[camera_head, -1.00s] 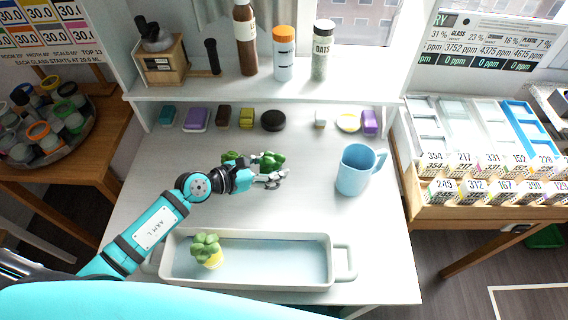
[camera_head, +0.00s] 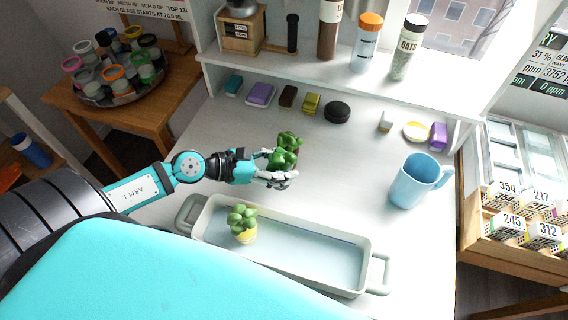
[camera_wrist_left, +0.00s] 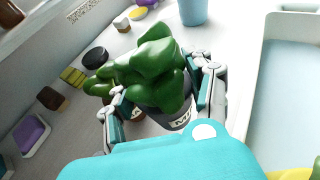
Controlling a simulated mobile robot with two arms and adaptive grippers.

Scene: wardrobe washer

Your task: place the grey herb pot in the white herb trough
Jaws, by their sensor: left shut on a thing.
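My left gripper (camera_head: 278,180) is shut on the grey herb pot (camera_wrist_left: 181,121), whose dark side with a partly visible label shows between the fingers in the wrist view. Its green leaves (camera_head: 283,158) rise above the fingers and hide much behind them. More foliage and a small brown labelled pot (camera_wrist_left: 134,117) show beside it, partly hidden; I cannot tell exactly where one plant ends. The white herb trough (camera_head: 310,256) lies in front, nearer me than the gripper. A yellow pot with a green plant (camera_head: 244,223) stands in its left part. My right gripper is not in view.
The trough's middle and right are empty. A blue mug (camera_head: 415,182) stands to the right on the white table. Small blocks and a black disc (camera_head: 337,111) line the back under a shelf (camera_head: 300,62) holding bottles.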

